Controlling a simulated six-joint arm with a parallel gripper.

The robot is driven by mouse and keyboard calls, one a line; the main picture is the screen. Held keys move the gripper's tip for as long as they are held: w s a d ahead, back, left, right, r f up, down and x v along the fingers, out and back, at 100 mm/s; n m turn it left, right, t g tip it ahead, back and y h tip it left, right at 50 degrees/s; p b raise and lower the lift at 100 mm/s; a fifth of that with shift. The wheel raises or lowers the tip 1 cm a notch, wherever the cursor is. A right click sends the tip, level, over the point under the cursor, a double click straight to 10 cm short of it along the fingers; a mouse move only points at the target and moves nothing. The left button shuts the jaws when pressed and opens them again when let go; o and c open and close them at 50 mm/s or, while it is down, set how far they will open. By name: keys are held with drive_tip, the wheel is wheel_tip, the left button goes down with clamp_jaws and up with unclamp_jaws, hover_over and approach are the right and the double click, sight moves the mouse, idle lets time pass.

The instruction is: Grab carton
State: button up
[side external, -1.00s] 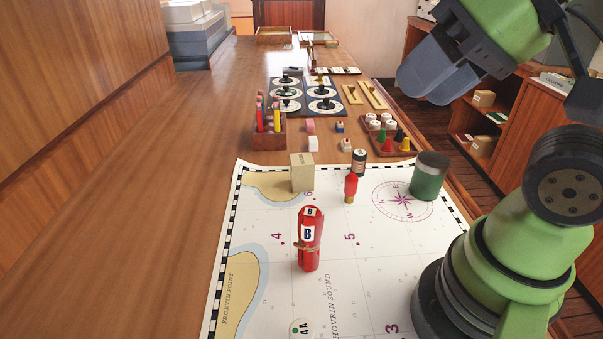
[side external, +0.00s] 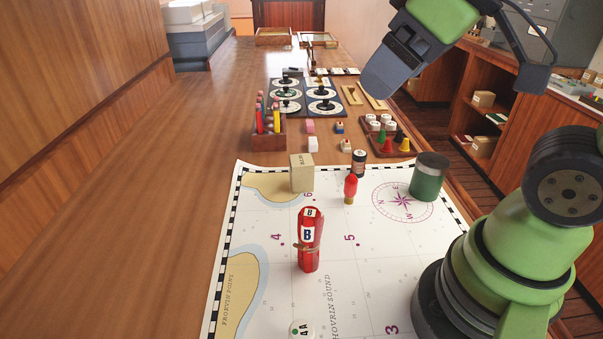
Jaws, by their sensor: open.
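The carton (side external: 302,174) is a small beige box with faint dark lettering on one face. It stands upright on the upper left part of the chart, by the tan land patch. My gripper (side external: 378,88) is in the air at the upper right, well above the table, to the right of the carton and apart from it. Its dark grey jaws point down and to the left. The gap between the jaws is hard to see from this side, and nothing shows held in them.
On the chart (side external: 262,215) stand a red bottle-like buoy (side external: 309,240), a small red-topped piece (side external: 350,188), a dark small can (side external: 358,163) and a green cylinder (side external: 429,177). A pencil holder (side external: 268,135) and dial panels lie behind. The wooden table left of the chart is clear.

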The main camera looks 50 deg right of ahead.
drive_tip(key=w+d+f+n+g+h, duration=0.1)
drive_tip(key=w+d+f+n, duration=0.1)
drive_tip(key=w+n, duration=0.45)
drive_tip(key=n+g+h, duration=0.2)
drive_tip(key=n, duration=1.8)
approach(302, 161)
wheel_tip(302, 161, down, 2)
drive_tip(key=w, duration=0.1)
drive_tip(key=x, duration=0.3)
drive_tip(key=shift+w+a+f+n, duration=0.1)
drive_tip(key=shift+f+n, duration=0.15)
drive_tip(key=shift+f, duration=0.05)
drive_tip(key=shift+s+d+x, duration=0.1)
drive_tip(key=shift+d+x, duration=0.05)
drive_tip(key=shift+x, duration=1.4)
drive_tip(key=shift+s+d+x, duration=0.15)
drive_tip(key=shift+d+x, duration=0.05)
drive_tip(key=shift+x, duration=1.35)
drive_tip(key=shift+c, duration=0.5)
drive_tip(key=c, duration=0.9)
